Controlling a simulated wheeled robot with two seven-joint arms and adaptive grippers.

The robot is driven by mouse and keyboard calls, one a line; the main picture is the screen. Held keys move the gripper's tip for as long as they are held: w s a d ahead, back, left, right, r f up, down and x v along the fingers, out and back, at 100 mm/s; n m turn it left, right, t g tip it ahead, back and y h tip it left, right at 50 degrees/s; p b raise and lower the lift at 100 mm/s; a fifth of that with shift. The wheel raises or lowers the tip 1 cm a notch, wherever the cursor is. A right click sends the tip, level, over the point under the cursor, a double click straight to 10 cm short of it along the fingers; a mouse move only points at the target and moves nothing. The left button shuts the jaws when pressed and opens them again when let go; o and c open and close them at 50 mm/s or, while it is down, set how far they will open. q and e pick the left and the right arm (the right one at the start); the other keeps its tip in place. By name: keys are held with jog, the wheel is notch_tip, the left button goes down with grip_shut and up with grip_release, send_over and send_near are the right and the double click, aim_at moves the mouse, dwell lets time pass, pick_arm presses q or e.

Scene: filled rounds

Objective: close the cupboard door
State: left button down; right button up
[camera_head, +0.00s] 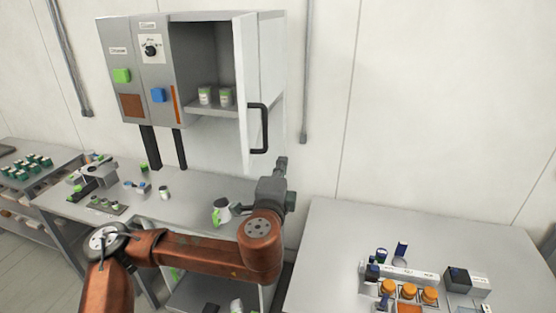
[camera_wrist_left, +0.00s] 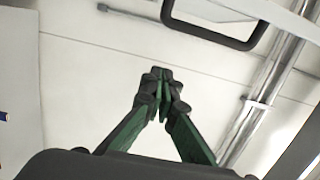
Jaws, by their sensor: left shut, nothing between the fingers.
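The cupboard (camera_head: 210,60) hangs on the wall in the head view. Its white door (camera_head: 246,85) stands open at the right side, swung out toward me. A black bar handle (camera_head: 264,128) is on the door. My left gripper (camera_head: 281,163) is below and a little to the right of the handle, apart from it in the picture. In the left wrist view the gripper (camera_wrist_left: 163,75) is shut and empty, its fingertips pointing up. The handle (camera_wrist_left: 215,30) also shows there, above and to the right of the fingertips. My right gripper is in neither view.
Two small cans (camera_head: 205,96) stand inside the cupboard. A grey workbench (camera_head: 190,187) below holds small jars and a mug (camera_head: 221,212). At the right, another table (camera_head: 335,235) carries a tray of orange-topped items (camera_head: 408,290). The wall right of the door is clear apart from a vertical pipe (camera_head: 306,70).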

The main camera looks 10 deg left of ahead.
pick_arm(q)
jog(key=w+a+p, duration=0.4)
jog(key=w, duration=0.2)
jog(key=shift+p, duration=0.35)
jog(key=shift+a, duration=0.15)
